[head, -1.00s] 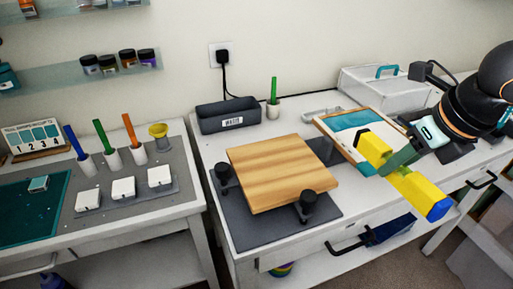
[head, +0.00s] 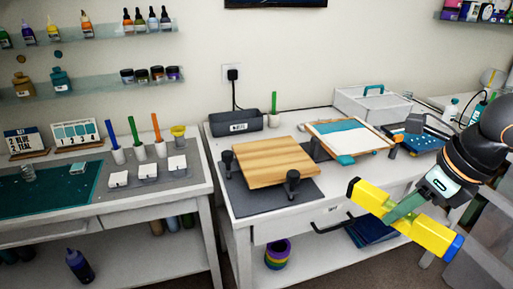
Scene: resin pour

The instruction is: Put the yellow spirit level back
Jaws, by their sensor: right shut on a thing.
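The yellow spirit level (head: 433,236), with a blue end cap, is held in my right gripper (head: 404,208). The gripper is shut around its middle, with the greenish fingers across it. The level slants down to the right in the picture. It shows in front of the right table's front edge and drawer, apart from the tabletop as far as I can see. My left gripper is not in view.
A wooden board (head: 265,163) rests on black supports over a dark mat (head: 262,201). Behind are a wood-framed tray (head: 318,126), a dark bin (head: 236,123) and a white box (head: 372,105). A blue case (head: 425,143) lies at the right. The left table (head: 155,202) holds cups and white blocks.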

